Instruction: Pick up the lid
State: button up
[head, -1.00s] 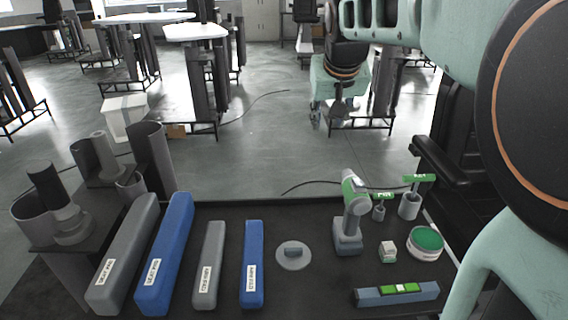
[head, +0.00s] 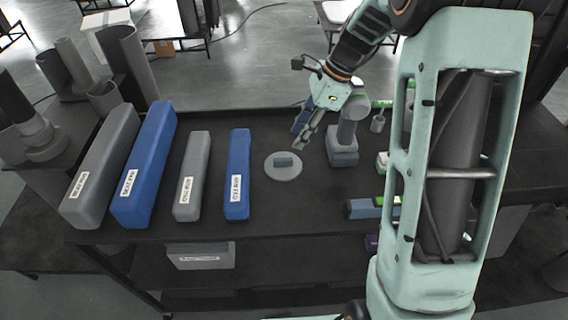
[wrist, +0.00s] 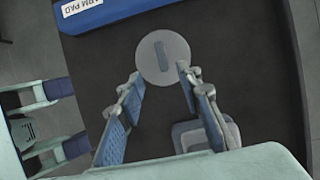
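The lid (head: 283,167) is a flat grey disc with a raised blue-grey bar handle, lying on the dark tabletop between the short blue arm pad and the grey drill-like tool. In the wrist view the lid (wrist: 163,62) lies just beyond the fingertips, with its handle clear of both fingers. My gripper (head: 304,133) is above the table, a little above and to the right of the lid in the head view. In the wrist view my gripper (wrist: 160,80) has its two blue-padded fingers spread apart, with nothing between them.
The short blue pad (head: 237,174), a short grey pad (head: 192,176), a long blue pad (head: 144,165) and a long grey pad (head: 101,168) lie left of the lid. The drill-like tool (head: 343,146) stands close to its right. Grey cylinders (head: 128,62) stand at the far left.

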aim_at(283, 159)
jog(key=x, duration=0.9)
jog(key=shift+a+f+b, duration=0.1)
jog(key=shift+f+b, duration=0.1)
jog(key=shift+b, duration=0.1)
jog(key=shift+w, duration=0.1)
jog(key=shift+c, duration=0.2)
grip_shut()
